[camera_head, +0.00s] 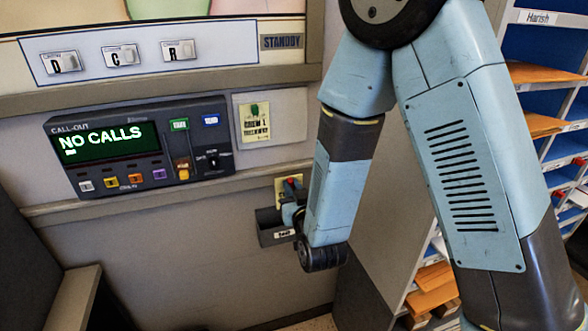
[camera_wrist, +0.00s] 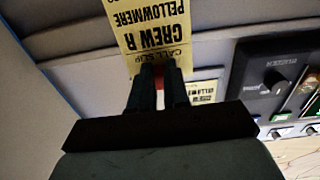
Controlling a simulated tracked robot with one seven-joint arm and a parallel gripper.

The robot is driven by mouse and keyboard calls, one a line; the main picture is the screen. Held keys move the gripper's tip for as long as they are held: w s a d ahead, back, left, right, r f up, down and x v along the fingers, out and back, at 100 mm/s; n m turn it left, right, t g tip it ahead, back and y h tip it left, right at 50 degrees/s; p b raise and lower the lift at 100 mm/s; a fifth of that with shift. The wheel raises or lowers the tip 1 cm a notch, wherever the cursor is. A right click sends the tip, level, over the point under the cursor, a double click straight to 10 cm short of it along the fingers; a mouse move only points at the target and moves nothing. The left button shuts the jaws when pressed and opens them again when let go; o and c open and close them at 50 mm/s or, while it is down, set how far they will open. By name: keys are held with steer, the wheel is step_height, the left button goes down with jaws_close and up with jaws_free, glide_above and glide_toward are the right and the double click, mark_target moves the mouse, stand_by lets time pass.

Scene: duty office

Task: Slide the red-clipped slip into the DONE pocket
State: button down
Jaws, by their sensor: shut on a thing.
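My gripper (camera_head: 291,194) is shut on the red clip (camera_wrist: 158,75) of a yellow call slip (camera_wrist: 155,32). In the wrist view the slip hangs out past the fingertips, its print upside down, reading CREW R and PELLOWMERE; its far end is cut off. In the head view the held slip (camera_head: 279,190) is just above a dark wall pocket (camera_head: 267,227). The pocket's small label is partly legible and may read DONE. My arm covers the pocket's right side. I cannot tell whether the slip's lower edge is inside the pocket or in front of it.
A second slip with a green clip (camera_head: 254,122) hangs on the wall above. The call-out console (camera_head: 140,147), showing NO CALLS, is to its left. A ledge (camera_head: 130,193) runs below the console. Shelves with orange envelopes (camera_head: 545,73) stand at right.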

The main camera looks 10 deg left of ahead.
step_height(320, 180, down, 8)
steer(key=s, duration=0.2)
steer(key=x, duration=0.7)
steer(key=shift+w, duration=0.35)
stand_by(0.8)
steer(key=shift+f, duration=0.15)
step_height(320, 180, down, 8)
steer(key=shift+y, duration=0.3)
stand_by(2.2)
steer(key=shift+f, duration=0.15)
stand_by(0.3)
steer(key=c, duration=1)
jaws_free()
steer(key=shift+c, duration=0.2)
